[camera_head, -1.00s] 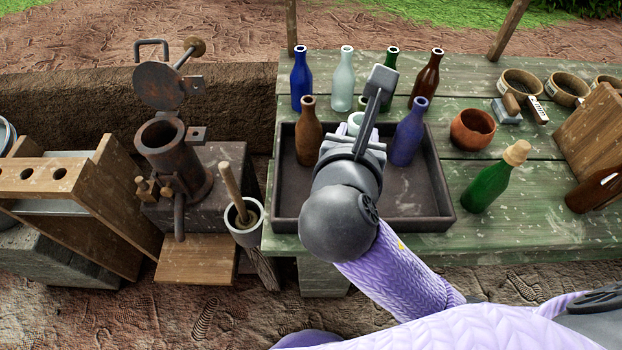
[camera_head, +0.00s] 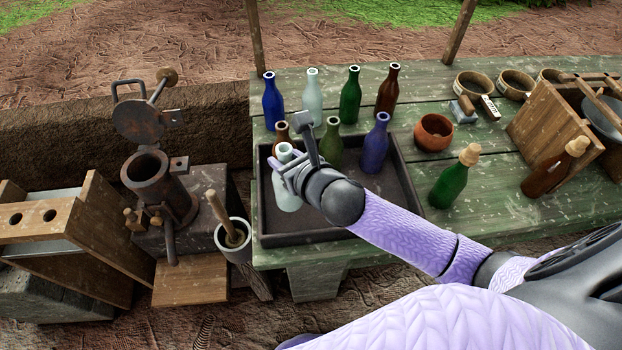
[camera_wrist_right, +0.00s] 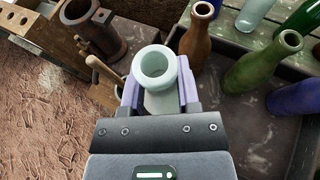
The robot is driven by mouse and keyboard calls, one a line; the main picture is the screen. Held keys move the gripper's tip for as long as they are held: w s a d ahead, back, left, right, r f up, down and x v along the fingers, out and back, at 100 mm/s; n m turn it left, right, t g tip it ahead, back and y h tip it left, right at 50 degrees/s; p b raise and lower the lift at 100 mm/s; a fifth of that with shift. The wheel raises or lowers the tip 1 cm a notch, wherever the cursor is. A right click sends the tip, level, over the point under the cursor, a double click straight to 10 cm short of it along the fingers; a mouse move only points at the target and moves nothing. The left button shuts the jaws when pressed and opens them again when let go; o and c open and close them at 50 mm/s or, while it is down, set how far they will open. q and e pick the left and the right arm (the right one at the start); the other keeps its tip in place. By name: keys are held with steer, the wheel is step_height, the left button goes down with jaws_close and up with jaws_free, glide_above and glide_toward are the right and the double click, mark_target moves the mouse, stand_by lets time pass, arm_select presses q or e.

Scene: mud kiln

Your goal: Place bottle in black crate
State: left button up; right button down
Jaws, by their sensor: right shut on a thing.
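My right gripper (camera_head: 284,172) is shut on a pale, whitish-green glass bottle (camera_head: 286,195). The bottle is upright at the left side of the black crate (camera_head: 262,205), inside its outline. In the right wrist view the bottle's open mouth (camera_wrist_right: 156,62) shows between the two lilac fingers. Its base is hidden in that view, and I cannot tell whether it touches the crate floor. A brown bottle (camera_head: 282,130), an olive green bottle (camera_head: 331,142) and a blue-violet bottle (camera_head: 375,146) stand in the crate. My left gripper is not in view.
Several bottles, such as a blue bottle (camera_head: 272,103), stand behind the crate. A clay bowl (camera_head: 433,134) and a corked green bottle (camera_head: 449,182) are on the right. The crate's front right floor (camera_head: 375,200) is clear. A mortar (camera_head: 236,236) stands left of the table.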

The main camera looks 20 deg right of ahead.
step_height(320, 180, down, 6)
steer(key=shift+f+b, duration=0.1)
steer(key=shift+b, duration=1.05)
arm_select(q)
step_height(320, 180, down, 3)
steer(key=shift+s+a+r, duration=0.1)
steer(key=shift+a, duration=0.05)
arm_select(e)
steer(key=c, duration=0.8)
jaws_free()
steer(key=o, duration=0.5)
arm_select(q)
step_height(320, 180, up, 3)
steer(key=p, duration=0.3)
arm_select(e)
steer(key=v, duration=1.2)
